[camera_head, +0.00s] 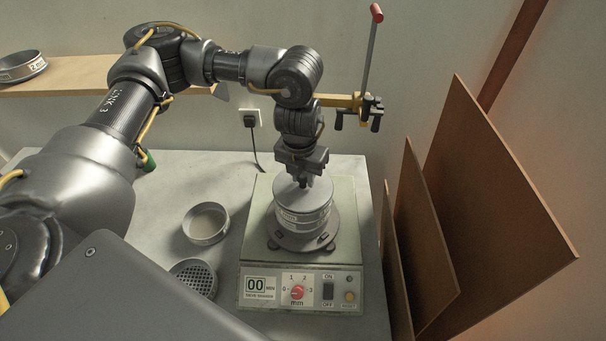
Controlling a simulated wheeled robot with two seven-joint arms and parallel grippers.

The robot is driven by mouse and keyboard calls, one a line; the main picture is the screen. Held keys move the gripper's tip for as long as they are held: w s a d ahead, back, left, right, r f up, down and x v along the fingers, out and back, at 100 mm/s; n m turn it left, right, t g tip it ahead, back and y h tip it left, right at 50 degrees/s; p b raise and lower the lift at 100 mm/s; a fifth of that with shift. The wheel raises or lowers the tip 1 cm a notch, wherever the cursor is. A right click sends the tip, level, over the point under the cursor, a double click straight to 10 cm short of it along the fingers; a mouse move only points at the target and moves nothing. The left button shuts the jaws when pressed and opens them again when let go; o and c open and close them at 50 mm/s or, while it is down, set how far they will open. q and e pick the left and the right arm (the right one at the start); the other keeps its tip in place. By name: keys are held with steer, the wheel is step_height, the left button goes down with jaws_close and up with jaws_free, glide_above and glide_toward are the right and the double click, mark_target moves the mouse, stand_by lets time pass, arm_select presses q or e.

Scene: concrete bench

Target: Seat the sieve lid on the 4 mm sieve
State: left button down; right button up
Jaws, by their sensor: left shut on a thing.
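The sieve lid (291,193) is a round grey disc at the top of the sieve stack on the shaker. My left gripper (304,181) points down and is shut on the middle of the lid; the fingertips hide the part they hold. Directly below is a grey round sieve (303,218) with a pale label too small to read, so I cannot confirm it is the 4 mm one. The lid looks level and over the stack; I cannot tell whether it is fully down on the rim. My right gripper is not in view.
The shaker (258,215) has a front panel with a red knob (297,292). Left of it on the bench (165,215) are a shallow pan (207,240) and a perforated sieve (194,290). Brown boards (490,190) lean at right. A yellow clamp (335,100) stands behind. A shelf (80,76) holds another sieve (22,72).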

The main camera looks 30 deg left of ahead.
mark_target(301, 178)
arm_select(q)
steer(key=shift+f+b, duration=0.3)
steer(key=shift+f, duration=0.25)
steer(key=c, duration=1.1)
jaws_free()
steer(key=shift+o, duration=0.2)
steer(key=r, duration=0.3)
steer(key=r+b, duration=0.1)
steer(key=r, duration=0.2)
steer(key=s+r+b, duration=0.1)
steer(key=r, duration=0.2)
steer(key=shift+r, duration=0.2)
steer(key=shift+s+r+b, duration=0.15)
steer(key=shift+r+b, duration=0.2)
steer(key=shift+r, duration=0.35)
